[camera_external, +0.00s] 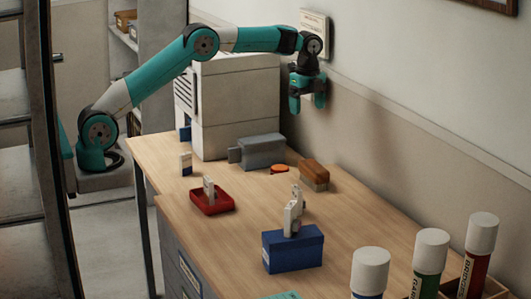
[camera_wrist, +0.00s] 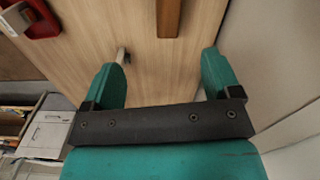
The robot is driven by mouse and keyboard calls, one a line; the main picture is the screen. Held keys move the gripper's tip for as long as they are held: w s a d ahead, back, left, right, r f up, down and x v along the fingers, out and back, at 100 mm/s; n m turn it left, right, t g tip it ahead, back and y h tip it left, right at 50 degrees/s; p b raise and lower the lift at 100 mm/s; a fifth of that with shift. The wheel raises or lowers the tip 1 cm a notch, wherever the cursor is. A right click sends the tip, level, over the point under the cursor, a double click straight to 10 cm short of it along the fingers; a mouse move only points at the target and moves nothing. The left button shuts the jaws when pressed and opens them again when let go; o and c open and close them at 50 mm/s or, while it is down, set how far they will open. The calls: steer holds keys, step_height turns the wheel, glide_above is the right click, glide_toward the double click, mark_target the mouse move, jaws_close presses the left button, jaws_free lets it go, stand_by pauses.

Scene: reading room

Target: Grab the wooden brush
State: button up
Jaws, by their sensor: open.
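The wooden brush (camera_external: 314,172) is a brown block with a paler lower part. It lies on the wooden table near the wall. In the wrist view its brown wood (camera_wrist: 168,17) shows at the top edge, partly cut off by the frame. My gripper (camera_external: 307,104) is raised well above the table, near the wall, pointing down. It is open and empty. In the wrist view its two teal fingers (camera_wrist: 165,55) are wide apart, with the brush beyond them, between their lines.
Near the brush are an orange disc (camera_external: 279,169) and a grey metal box (camera_external: 262,151). A red tray (camera_external: 222,207), a blue box (camera_external: 293,260) with white pieces, and white-capped tubes (camera_external: 430,252) stand nearer. A large white cabinet (camera_external: 238,100) and the wall (camera_external: 420,90) bound the space.

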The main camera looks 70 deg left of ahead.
step_height(320, 180, down, 3)
steer(key=w+d+m, duration=0.1)
steer(key=d+m, duration=0.1)
glide_toward(314, 165)
steer(key=f, duration=0.6)
steer(key=shift+d+f, duration=0.25)
steer(key=shift+f, duration=0.1)
steer(key=shift+w+a+f+p, duration=0.1)
steer(key=shift+f+p, duration=0.1)
steer(key=shift+f, duration=1.1)
steer(key=shift+a+f+p, duration=0.15)
steer(key=shift+f+p, duration=0.05)
steer(key=shift+f, duration=1.15)
steer(key=c, duration=1.1)
